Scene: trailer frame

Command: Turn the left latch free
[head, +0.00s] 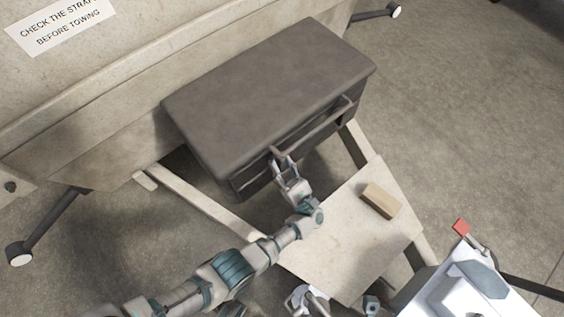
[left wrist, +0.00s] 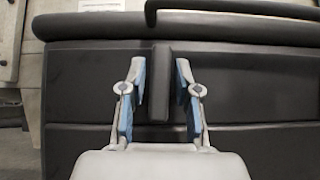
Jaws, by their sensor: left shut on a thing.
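A dark grey toolbox (head: 270,90) with a closed lid sits on the trailer frame. Its left latch is a dark upright bar on the front face, seen in the left wrist view (left wrist: 160,85). My left gripper (head: 282,163) reaches the front of the box; in the left wrist view its blue-padded fingers (left wrist: 160,82) are on either side of the latch, shut on it. The latch stands upright, its top close under the lid edge. A pale jointed part at the bottom edge of the head view may be my right gripper (head: 306,300); its fingers are unclear.
A long bar handle (head: 318,127) runs along the box front. A wooden block (head: 381,200) lies on the pale board (head: 340,235) in front of the box. The trailer wall (head: 120,100) rises behind. Concrete floor (head: 480,120) is clear on the right.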

